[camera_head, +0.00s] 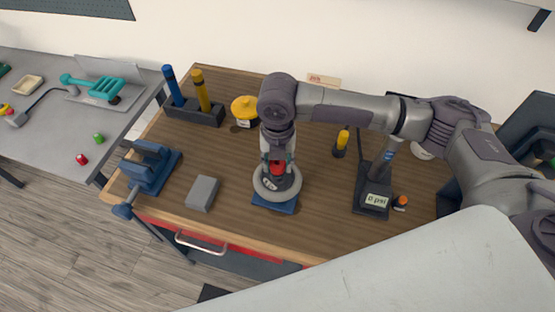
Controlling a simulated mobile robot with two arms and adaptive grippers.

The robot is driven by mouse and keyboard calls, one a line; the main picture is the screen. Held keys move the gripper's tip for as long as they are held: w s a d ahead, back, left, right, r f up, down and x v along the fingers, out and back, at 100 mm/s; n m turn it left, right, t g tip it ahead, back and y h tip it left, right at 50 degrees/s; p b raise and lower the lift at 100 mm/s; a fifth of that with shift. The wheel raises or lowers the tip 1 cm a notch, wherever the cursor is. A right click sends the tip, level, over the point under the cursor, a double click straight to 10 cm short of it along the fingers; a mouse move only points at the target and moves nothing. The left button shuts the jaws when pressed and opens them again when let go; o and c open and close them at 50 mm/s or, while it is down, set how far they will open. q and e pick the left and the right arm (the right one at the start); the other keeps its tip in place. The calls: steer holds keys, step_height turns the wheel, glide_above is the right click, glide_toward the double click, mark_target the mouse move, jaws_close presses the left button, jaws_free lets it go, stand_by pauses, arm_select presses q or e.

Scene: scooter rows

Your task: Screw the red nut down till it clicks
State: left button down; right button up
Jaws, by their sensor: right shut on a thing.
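The red nut (278,168) shows at the middle of a grey ring-shaped part (262,193) that rests on a blue base (274,206) on the wooden workbench. My right gripper (276,160) points straight down from above and is shut on the red nut. The fingers and wrist hide part of the nut and the thread under it, so how far down it sits cannot be told. My left gripper is out of view.
A blue vise (150,168) and grey block (202,193) stand left. Behind are a rack (194,115) with blue and yellow tubes and a yellow-topped container (244,108). A gauge stand reading "0 psi" (374,199) is right. The bench's front middle (320,235) is clear.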

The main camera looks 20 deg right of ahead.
steer(key=shift+f, duration=0.4)
steer(key=o, duration=1.1)
steer(key=shift+r, duration=0.1)
step_height(320, 180, up, 12)
steer(key=shift+f, duration=0.1)
steer(key=shift+f, duration=0.1)
